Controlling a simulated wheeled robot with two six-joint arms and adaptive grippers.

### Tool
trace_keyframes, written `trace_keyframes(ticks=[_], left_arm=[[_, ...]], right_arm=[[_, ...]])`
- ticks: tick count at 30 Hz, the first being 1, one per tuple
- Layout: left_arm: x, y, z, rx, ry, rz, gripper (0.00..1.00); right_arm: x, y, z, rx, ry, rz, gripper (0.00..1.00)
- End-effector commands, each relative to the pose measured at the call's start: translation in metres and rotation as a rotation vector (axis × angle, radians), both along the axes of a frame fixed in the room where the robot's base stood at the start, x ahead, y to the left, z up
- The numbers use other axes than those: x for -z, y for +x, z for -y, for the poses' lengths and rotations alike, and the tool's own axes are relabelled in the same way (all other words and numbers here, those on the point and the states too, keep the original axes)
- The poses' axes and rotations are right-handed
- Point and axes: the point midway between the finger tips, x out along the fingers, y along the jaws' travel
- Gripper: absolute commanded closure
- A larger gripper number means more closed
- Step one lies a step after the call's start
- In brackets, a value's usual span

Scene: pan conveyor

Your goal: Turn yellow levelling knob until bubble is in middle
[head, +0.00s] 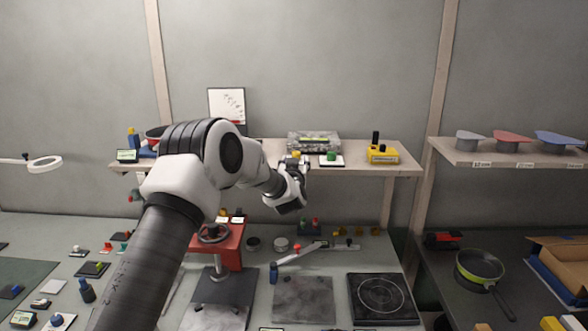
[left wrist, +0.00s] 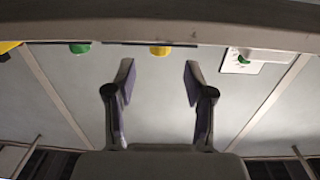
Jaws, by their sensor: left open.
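A yellow knob (head: 296,154) shows at the front of the wooden shelf, below a grey metal device (head: 315,142). It also shows in the left wrist view (left wrist: 160,51), centred just beyond my fingertips. My left gripper (head: 293,163) is at the shelf front, close to the knob. In the left wrist view its two fingers (left wrist: 158,73) are spread apart with nothing between them. I cannot tell from these views whether they touch the knob. No bubble can be made out. My right gripper is not in view.
A green knob (head: 331,156) is to the right of the yellow one, and a yellow box (head: 382,154) stands farther right. A red press (head: 230,245) stands on the bench below my arm. My arm hides part of the shelf's left side.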

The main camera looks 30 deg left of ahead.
Motion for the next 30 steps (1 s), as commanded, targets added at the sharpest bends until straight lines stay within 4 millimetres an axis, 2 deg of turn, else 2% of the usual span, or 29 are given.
trace_keyframes(ticks=[3,8,25,26,28,29,30], left_arm=[[0.0,-0.023,0.014,0.002,0.0,-0.002,0.46],[0.0,-0.041,0.024,0.001,0.001,-0.001,0.46],[0.002,-0.043,0.026,0.002,0.001,-0.005,0.46],[0.006,-0.044,0.027,0.006,-0.001,-0.012,0.46],[0.026,-0.047,0.036,0.025,-0.009,-0.05,0.46],[0.04,-0.049,0.042,0.039,-0.014,-0.077,0.46],[0.062,-0.054,0.051,0.06,-0.024,-0.121,0.46]], right_arm=[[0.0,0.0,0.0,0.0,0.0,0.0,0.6],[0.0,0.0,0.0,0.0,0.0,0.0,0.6],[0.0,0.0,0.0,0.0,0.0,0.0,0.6],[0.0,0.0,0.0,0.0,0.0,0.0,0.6],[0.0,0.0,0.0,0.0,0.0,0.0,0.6],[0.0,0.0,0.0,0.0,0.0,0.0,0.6],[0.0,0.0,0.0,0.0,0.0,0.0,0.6]])
